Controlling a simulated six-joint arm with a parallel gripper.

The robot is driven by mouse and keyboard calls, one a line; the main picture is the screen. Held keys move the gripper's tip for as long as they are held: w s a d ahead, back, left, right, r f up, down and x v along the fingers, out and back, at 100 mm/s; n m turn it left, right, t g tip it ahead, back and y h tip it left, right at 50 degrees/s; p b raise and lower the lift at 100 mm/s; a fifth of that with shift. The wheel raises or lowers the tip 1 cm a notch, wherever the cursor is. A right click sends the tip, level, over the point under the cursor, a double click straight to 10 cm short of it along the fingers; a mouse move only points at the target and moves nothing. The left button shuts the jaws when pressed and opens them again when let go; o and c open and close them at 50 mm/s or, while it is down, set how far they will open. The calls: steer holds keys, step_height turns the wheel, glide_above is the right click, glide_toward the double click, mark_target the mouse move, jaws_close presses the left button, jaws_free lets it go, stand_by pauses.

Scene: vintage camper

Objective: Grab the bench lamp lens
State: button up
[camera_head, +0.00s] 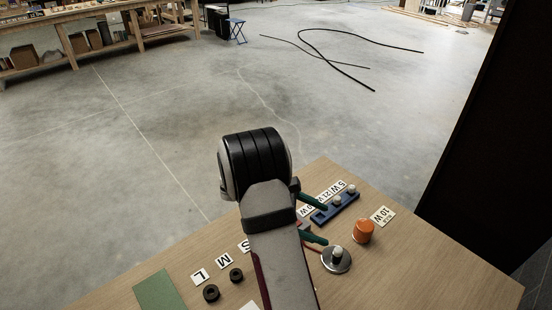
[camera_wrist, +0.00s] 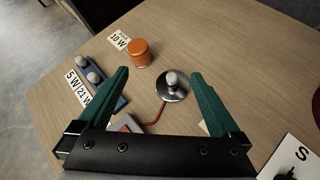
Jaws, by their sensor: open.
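In the wrist view the lens (camera_wrist: 138,53) is beyond the fingertips and left of centre. The lamp base (camera_wrist: 172,87) is nearer, between the finger lines, with a red wire running back from it. My gripper (camera_head: 325,222) has green fingers and is open and empty. In the wrist view my gripper (camera_wrist: 160,75) points toward the lens and base, touching neither as far as I can tell.
A blue holder (camera_head: 336,208) with small bulbs lies left of the lens, among wattage labels. A "10 W" card (camera_head: 382,215) lies behind the lens. Black rings (camera_head: 211,293), letter cards and a green mat (camera_head: 160,292) are at the left. Bench right of the lens is clear.

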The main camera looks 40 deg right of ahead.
mark_target(366, 227)
steer(key=d+f+n, duration=0.1)
steer(key=d+f, duration=0.1)
steer(key=d+f+n+h, duration=0.1)
steer(key=d, duration=0.1)
steer(key=d+f+n+h, duration=0.1)
steer(key=d+f, duration=0.1)
steer(key=shift+w+d+f+n, duration=0.2)
steer(key=shift+d+f+n, duration=0.05)
steer(key=shift+f+n, duration=0.05)
steer(key=x, duration=1.4)
steer(key=shift+s+d+r, duration=0.1)
steer(key=shift+s+d, duration=0.1)
steer(key=shift+d, duration=0.2)
steer(key=c, duration=1.4)
steer(key=shift+r, duration=0.1)
